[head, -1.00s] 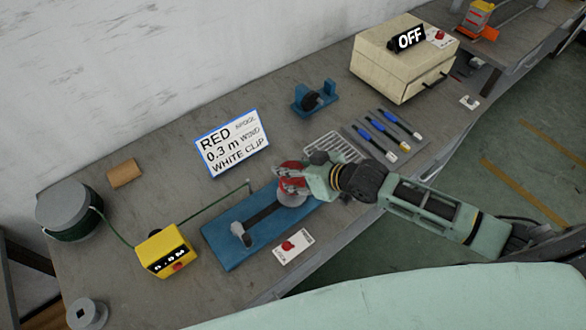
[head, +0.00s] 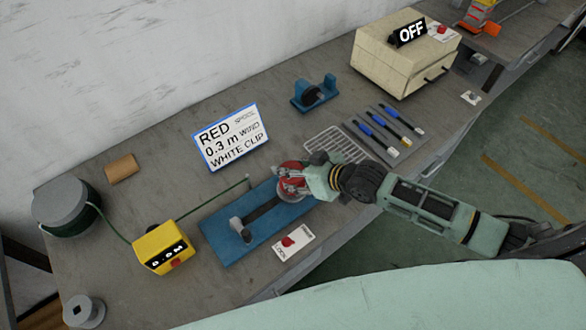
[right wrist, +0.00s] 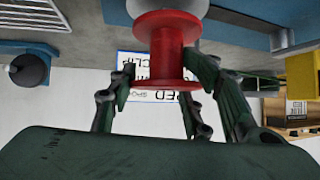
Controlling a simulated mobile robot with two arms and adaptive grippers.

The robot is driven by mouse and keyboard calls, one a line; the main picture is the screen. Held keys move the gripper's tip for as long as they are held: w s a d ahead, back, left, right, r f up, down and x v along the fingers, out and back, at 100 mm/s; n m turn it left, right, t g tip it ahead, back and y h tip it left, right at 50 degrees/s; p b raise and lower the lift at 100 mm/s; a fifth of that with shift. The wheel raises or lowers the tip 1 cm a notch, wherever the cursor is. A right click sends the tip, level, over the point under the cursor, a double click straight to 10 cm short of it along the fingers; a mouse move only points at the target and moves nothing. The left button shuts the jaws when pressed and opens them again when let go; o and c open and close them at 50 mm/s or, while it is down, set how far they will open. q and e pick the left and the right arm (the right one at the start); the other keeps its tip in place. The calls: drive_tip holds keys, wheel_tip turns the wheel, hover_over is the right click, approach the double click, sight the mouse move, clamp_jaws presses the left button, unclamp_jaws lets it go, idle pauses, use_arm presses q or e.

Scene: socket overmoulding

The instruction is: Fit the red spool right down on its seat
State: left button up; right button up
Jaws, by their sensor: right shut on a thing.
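The red spool (head: 290,174) is in my right gripper (head: 303,181), over the right end of the blue winding fixture (head: 224,247). In the right wrist view the spool (right wrist: 165,50) shows its red core and two flanges, with the fingers on both sides of it. A pale rounded part (right wrist: 180,5) lies just beyond its far flange. The seat is mostly hidden behind the spool and gripper, and I cannot tell whether a gap remains under the spool. My left gripper is not in view.
A yellow meter box (head: 163,248) and green wire reel (head: 66,208) stand left. A switch card (head: 294,242) lies in front of the fixture. A wire rack (head: 336,144), pen-like tools (head: 384,130), a blue stand (head: 314,93) and a cream box (head: 402,55) are behind and right.

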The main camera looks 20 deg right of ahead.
drive_tip(key=shift+f+b, duration=0.65)
drive_tip(key=shift+f, duration=0.45)
drive_tip(key=o, duration=1.5)
drive_tip(key=shift+v, duration=6.05)
drive_tip(key=shift+a+r, duration=0.1)
drive_tip(key=shift+a, duration=0.05)
